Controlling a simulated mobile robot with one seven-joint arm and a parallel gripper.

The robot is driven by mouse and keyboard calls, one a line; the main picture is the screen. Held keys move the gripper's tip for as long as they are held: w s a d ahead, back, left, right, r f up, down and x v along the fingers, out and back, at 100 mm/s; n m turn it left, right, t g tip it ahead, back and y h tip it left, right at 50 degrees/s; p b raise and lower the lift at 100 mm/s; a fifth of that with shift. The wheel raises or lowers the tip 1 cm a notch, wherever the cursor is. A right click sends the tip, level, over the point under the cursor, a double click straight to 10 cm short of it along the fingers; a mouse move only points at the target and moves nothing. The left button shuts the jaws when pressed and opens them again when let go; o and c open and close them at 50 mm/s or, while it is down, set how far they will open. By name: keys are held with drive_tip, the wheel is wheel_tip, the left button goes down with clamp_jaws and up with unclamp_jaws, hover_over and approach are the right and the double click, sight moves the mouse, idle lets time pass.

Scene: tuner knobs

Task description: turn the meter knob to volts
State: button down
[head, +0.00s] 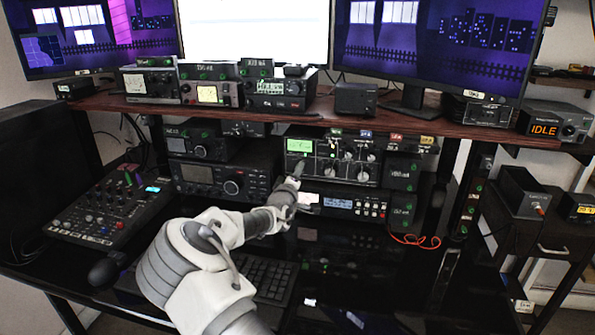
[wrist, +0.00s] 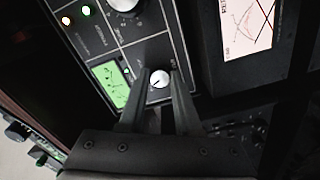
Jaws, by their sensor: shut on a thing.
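The tuner (head: 330,165) is a dark box with a lit green meter (head: 299,146) and several silver knobs, standing under the wooden shelf. My gripper (head: 301,166) reaches its front just below the green meter. In the wrist view the fingers of my gripper (wrist: 157,84) are on either side of a small silver knob (wrist: 160,79) and are shut on it. This knob sits next to the green meter (wrist: 114,84) and appears to be the meter knob. A dark line shows on its face, but its setting cannot be read. My gripper hides this knob in the head view.
A larger knob (wrist: 124,3) is on the same panel in the wrist view. A radio (head: 215,182) stands left of the tuner, and small boxes (head: 402,172) stand to its right. The shelf edge (head: 300,117) runs above. A keyboard (head: 262,275) lies below my arm.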

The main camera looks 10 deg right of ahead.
drive_tip(key=shift+f+n, duration=0.1)
drive_tip(key=shift+n, duration=1.2)
drive_tip(key=c, duration=0.6)
unclamp_jaws()
drive_tip(key=p+v, duration=0.2)
drive_tip(key=v, duration=1.5)
drive_tip(key=shift+s, duration=0.2)
